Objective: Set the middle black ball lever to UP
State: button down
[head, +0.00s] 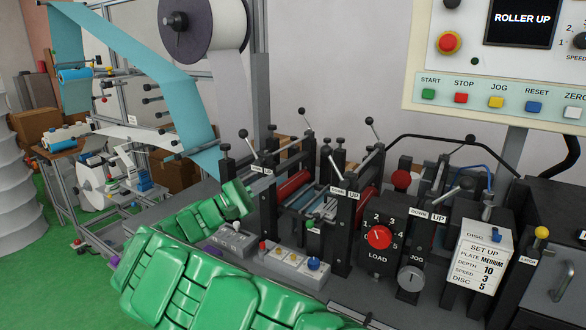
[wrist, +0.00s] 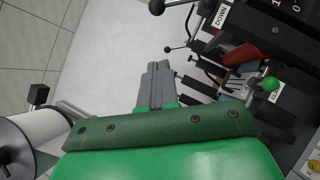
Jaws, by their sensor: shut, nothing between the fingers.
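The middle black ball lever (head: 327,151) rises from the front of the machine, above its DOWN and UP labels. Its rod leans up and left, toward the DOWN side. My gripper (wrist: 157,66) shows in the wrist view as grey fingers shut together, with nothing held and a pale wall behind them. In the head view my green arm reaches in from below and ends left of the middle lever, apart from it; the fingers are hard to make out there. A black ball lever (wrist: 157,7) with a DOWN label also shows at the wrist view's top; which lever it is, I cannot tell.
A left ball lever (head: 243,134) and a right one (head: 467,183) flank the middle lever. Two more levers (head: 303,112) (head: 370,121) stand behind. The LOAD dial box (head: 379,258) is to the right, and a button box (head: 290,261) is low in front.

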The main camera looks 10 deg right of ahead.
jog(key=s+r+x, duration=0.1)
jog(key=s+x, duration=0.1)
jog(key=x, duration=1)
jog(key=shift+s+d+r, duration=0.2)
jog(key=shift+d, duration=0.15)
jog(key=shift+r, duration=0.1)
jog(key=s+d+r+m+g+y, duration=0.1)
jog(key=s+d+r+m+y, duration=0.3)
jog(key=s+d+m+y, duration=0.4)
jog(key=shift+s+d+m, duration=0.6)
jog(key=shift+m, duration=1.7)
jog(key=shift+r, duration=0.1)
